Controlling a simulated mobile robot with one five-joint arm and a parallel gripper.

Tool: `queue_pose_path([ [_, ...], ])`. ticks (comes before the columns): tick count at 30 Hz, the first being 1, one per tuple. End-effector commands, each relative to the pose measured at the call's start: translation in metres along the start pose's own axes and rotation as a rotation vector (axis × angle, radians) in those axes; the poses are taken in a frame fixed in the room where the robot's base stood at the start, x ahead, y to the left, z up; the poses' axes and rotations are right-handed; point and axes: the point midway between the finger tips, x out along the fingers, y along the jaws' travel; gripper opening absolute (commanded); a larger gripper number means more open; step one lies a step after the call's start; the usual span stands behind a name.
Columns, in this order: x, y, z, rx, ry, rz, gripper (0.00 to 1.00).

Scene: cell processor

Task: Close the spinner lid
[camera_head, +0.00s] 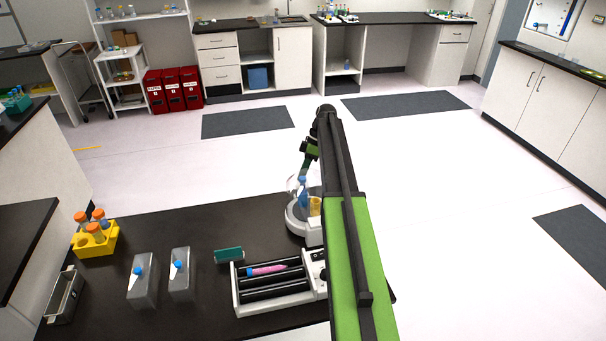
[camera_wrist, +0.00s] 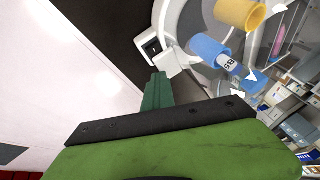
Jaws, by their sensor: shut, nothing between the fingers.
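The spinner (camera_head: 296,222) is a white round device at the far edge of the black bench, partly hidden behind my arm. Its clear lid (camera_head: 292,185) appears raised at the left of the opening, with blue and yellow tube parts showing beside it. My gripper (camera_head: 304,176) is shut and empty, just above the spinner and close to the lid. I cannot tell whether it touches the lid. In the wrist view, the green fingers (camera_wrist: 157,92) point at the spinner's pale rim (camera_wrist: 190,62), with a blue tube (camera_wrist: 208,50) and a yellow one (camera_wrist: 240,14) inside.
A tube roller (camera_head: 275,290) with a pink tube stands nearer on the bench (camera_head: 200,225). Open floor lies beyond.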

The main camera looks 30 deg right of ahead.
Motion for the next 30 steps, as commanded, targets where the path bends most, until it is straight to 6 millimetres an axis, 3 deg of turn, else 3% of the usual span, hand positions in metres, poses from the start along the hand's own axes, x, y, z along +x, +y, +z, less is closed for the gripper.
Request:
queue_pose_path([
  [1, 0.002, -0.006, 0.009, 0.012, -0.028, -0.013, 0.0],
  [8, -0.035, -0.007, 0.005, 0.01, -0.022, -0.009, 0.0],
  [24, -0.167, -0.009, -0.002, 0.001, 0.001, 0.002, 0.0],
  [30, -0.18, -0.008, 0.001, 0.0, 0.004, 0.004, 0.0],
])
